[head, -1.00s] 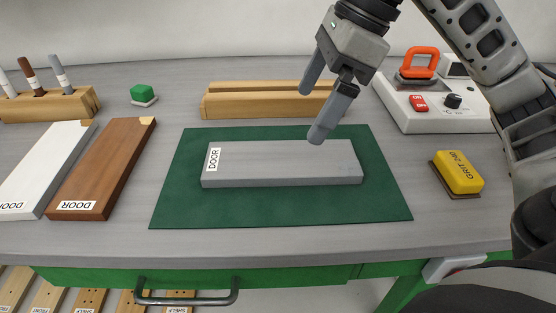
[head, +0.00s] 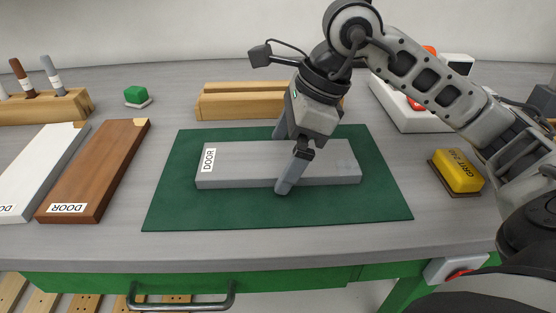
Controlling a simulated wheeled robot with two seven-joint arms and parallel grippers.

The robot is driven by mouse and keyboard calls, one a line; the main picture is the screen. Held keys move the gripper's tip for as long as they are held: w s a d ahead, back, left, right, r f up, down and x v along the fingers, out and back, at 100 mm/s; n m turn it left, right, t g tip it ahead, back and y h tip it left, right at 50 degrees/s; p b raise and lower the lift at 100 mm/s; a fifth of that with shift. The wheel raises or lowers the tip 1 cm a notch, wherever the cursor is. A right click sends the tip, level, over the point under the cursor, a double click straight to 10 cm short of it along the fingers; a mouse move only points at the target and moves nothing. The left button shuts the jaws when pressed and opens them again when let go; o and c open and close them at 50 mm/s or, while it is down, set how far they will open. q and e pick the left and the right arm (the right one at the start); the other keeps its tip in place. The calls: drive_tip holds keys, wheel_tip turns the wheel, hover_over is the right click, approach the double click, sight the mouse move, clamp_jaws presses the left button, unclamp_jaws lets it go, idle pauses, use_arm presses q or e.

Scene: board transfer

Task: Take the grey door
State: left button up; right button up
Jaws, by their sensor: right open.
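The grey door (head: 235,168) is a flat grey board with a white DOOR label at its left end. It lies flat on the green mat (head: 180,210). My right gripper (head: 281,160) is open and points down over the middle of the door. One finger is in front of the door's near edge and the other is toward its far edge, partly hidden by the gripper. I cannot tell whether either finger touches the board. My left gripper is not in view.
A white door (head: 40,165) and a brown door (head: 98,170) lie at the left. A wooden slotted block (head: 235,102) stands behind the mat. A yellow grit block (head: 457,172) is at the right, with a white device (head: 393,103) behind my right arm. A green block (head: 137,95) sits at the back left.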

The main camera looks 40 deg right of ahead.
drive_tip(key=c, duration=1.1)
drive_tip(key=shift+r, duration=0.1)
